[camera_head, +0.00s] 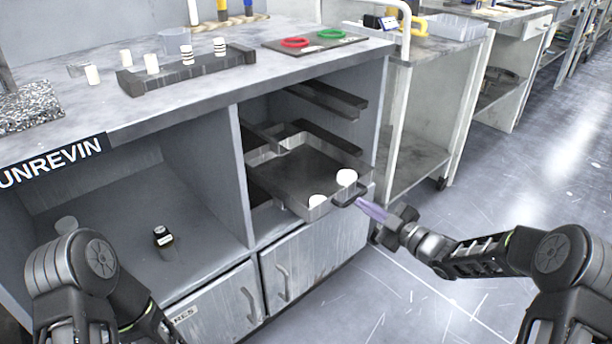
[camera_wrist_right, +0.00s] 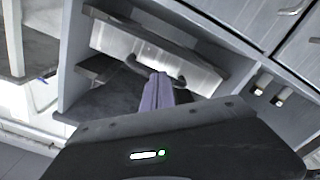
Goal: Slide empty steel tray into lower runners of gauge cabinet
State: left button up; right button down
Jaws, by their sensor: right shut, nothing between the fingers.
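The steel tray (camera_head: 300,168) is in the right-hand open bay of the gauge cabinet (camera_head: 240,170), with its front end sticking out. Two white round shapes show at its front edge; I cannot tell what they are. My right gripper (camera_head: 362,205) has purple fingers at the tray's dark front handle (camera_head: 347,197). In the right wrist view, the shut fingers (camera_wrist_right: 157,80) overlap the handle (camera_wrist_right: 138,66) in front of the tray's bright front wall (camera_wrist_right: 160,58). They hold nothing. Dark runners (camera_head: 325,100) show above the tray. My left gripper is out of view.
Closed doors (camera_head: 315,255) lie below; open floor is at right.

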aim_at(344, 193)
jog(key=shift+w+a, duration=0.1)
dwell(0.3)
jog(key=shift+b+x, duration=1.75)
jog(key=shift+x, duration=2.1)
jog(key=shift+b+x, duration=0.65)
jog(key=shift+x, duration=1.5)
jog(key=shift+v, duration=2.05)
